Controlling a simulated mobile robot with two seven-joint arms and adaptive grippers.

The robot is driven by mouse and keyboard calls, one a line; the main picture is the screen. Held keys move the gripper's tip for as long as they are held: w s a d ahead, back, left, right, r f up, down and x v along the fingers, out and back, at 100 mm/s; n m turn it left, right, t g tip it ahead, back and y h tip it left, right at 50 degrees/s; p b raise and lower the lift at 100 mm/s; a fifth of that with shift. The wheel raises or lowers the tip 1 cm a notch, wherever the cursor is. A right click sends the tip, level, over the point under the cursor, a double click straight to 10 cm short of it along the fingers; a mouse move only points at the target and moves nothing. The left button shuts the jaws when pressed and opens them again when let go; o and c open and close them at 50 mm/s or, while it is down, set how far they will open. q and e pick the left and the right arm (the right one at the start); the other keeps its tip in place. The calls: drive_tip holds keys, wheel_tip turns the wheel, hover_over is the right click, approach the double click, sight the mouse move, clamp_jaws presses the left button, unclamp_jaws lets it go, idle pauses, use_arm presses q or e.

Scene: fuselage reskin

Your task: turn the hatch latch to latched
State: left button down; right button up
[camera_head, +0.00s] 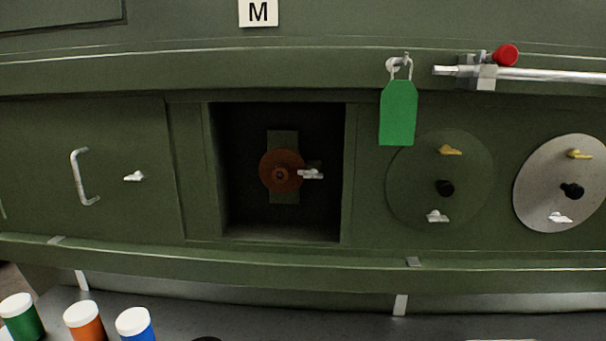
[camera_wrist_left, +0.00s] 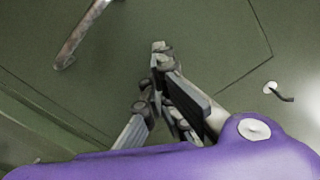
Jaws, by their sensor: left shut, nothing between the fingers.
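In the left wrist view my left gripper (camera_wrist_left: 162,66) is shut and empty, its fingertips close to a dark green panel. A small pale piece (camera_wrist_left: 158,46) shows right at the fingertips; it may be the latch, and I cannot tell whether the fingers touch it. A metal bar handle (camera_wrist_left: 82,38) is on the panel to the upper left. The head view shows neither gripper. There, a green panel at left carries a bar handle (camera_head: 82,177) and a small pale latch (camera_head: 134,176), its lever roughly level. I cannot tell whether both views show the same panel.
An open recess (camera_head: 230,140) holds an orange disc (camera_head: 281,171). A green tag (camera_head: 398,112) hangs from a hook. Two round covers (camera_head: 415,200) (camera_head: 540,205) with yellow and white latches are at right. Several capped jars (camera_head: 85,320) stand below. A pale hook (camera_wrist_left: 270,88) is right of the gripper.

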use_arm(q)
drive_tip(key=s, duration=0.2)
drive_tip(key=s+b, duration=0.1)
drive_tip(key=s, duration=0.1)
drive_tip(key=s+a+b, duration=0.1)
drive_tip(key=s, duration=0.1)
drive_tip(key=shift+r, duration=0.3)
use_arm(e)
drive_tip(key=s+f, duration=0.2)
drive_tip(key=f, duration=0.1)
drive_tip(key=shift+f+g, duration=0.15)
drive_tip(key=shift+g, duration=0.15)
